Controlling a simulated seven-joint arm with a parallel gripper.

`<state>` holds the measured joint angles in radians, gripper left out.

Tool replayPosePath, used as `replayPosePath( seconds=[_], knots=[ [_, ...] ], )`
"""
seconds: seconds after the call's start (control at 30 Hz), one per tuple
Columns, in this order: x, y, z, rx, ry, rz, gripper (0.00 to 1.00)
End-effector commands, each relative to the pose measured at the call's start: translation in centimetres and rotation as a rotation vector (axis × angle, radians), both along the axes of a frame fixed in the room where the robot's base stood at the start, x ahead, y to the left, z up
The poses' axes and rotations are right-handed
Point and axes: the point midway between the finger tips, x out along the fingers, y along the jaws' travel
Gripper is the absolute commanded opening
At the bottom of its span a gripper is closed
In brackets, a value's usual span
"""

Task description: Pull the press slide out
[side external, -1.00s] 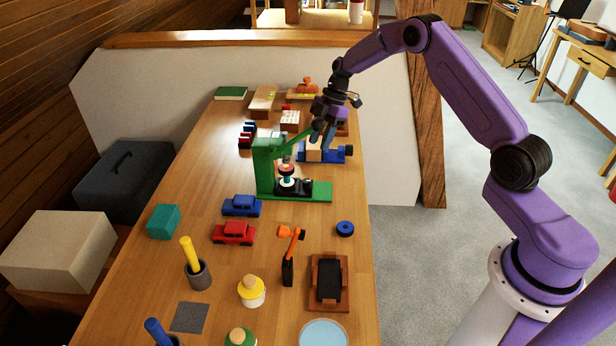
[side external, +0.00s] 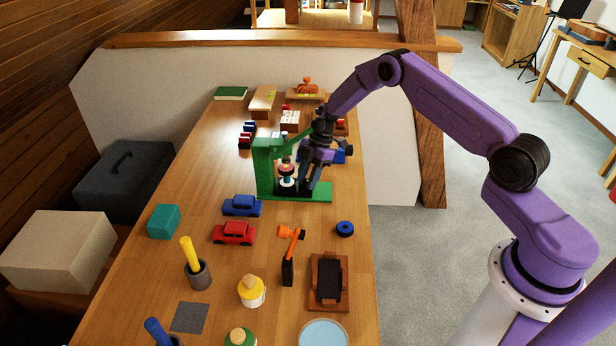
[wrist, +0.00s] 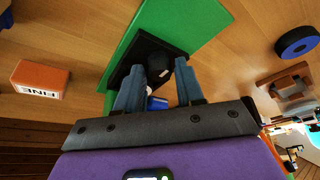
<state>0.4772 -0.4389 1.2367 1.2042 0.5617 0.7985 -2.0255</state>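The green press (side external: 264,168) stands upright on the table, its flat green base (side external: 320,193) running to the right. The black press slide (wrist: 122,72) lies on the green base in the wrist view, with a round black knob (wrist: 158,65) on it. My gripper (side external: 308,188) points down over the slide, right of the press column. In the wrist view my gripper (wrist: 156,80) is open, with its two fingers apart on either side of the knob. I cannot tell whether either finger touches it. In the side view the fingers largely hide the slide.
A blue car (side external: 242,206) and a red car (side external: 234,233) stand in front of the press. The table just right of the base is clear.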

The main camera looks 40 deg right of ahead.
Motion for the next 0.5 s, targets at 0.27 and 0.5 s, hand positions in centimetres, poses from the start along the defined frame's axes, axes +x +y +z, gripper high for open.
replayPosePath(
  seconds=[0.27, 0.5],
  knots=[
    [0.00, 0.01, 0.03, 0.000, 0.000, 0.000, 0.00],
    [-0.46, -0.53, 0.03, 0.000, 0.002, -0.002, 0.00]
  ],
)
